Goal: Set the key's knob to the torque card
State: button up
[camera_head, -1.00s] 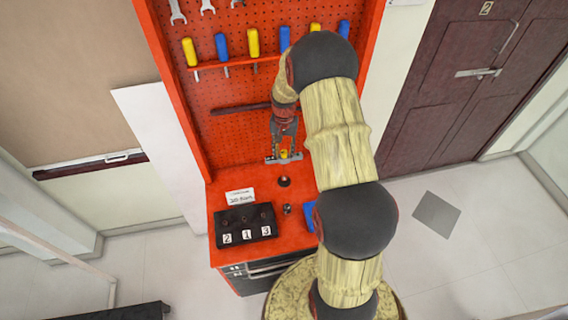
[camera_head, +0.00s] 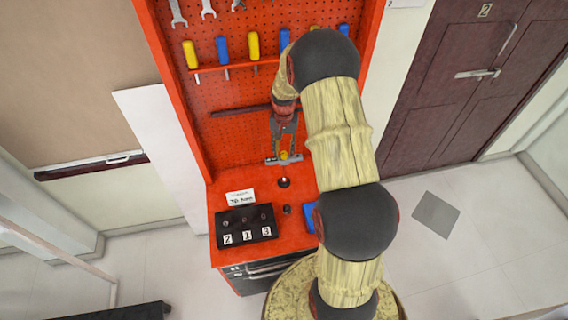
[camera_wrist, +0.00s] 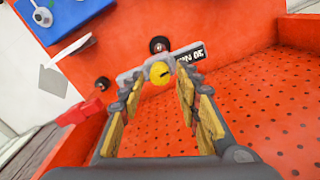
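The key shows as a grey bar with a yellow knob (camera_head: 284,156) above the red bench, close to the pegboard. In the wrist view the yellow knob (camera_wrist: 160,72) has a dark mark, and a black label (camera_wrist: 197,53) with inverted white characters sits beside it; I cannot read it surely. My gripper (camera_wrist: 160,80) is open, with its fingertips spread on either side of the knob and apparently clear of it. A white torque card (camera_head: 241,198) stands behind the black block; its text is too small to read surely.
A black block (camera_head: 246,226) with tags 2, 1, 3 sits at the bench's front left. A black round piece (camera_head: 284,183) lies below the key, and a blue tray (camera_wrist: 75,20) is beside it. Screwdrivers (camera_head: 253,45) hang on the pegboard above.

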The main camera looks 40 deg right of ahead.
jog(key=shift+r+p, duration=0.95)
jog(key=shift+r, duration=1.1)
jog(key=shift+f, duration=0.1)
jog(key=s+a+r+n+t+b, duration=0.2)
jog(key=s+a+r+n+b, duration=0.3)
jog(key=s+a+b, duration=0.3)
jog(key=s+a+r+n+t+b, duration=0.3)
jog(key=s+a+r+b, duration=0.5)
jog(key=s+a, duration=0.8)
jog(key=shift+s+a+r+n+t+b, duration=0.3)
jog(key=shift+a+n+b, duration=0.1)
jog(key=shift+a+n, duration=0.6)
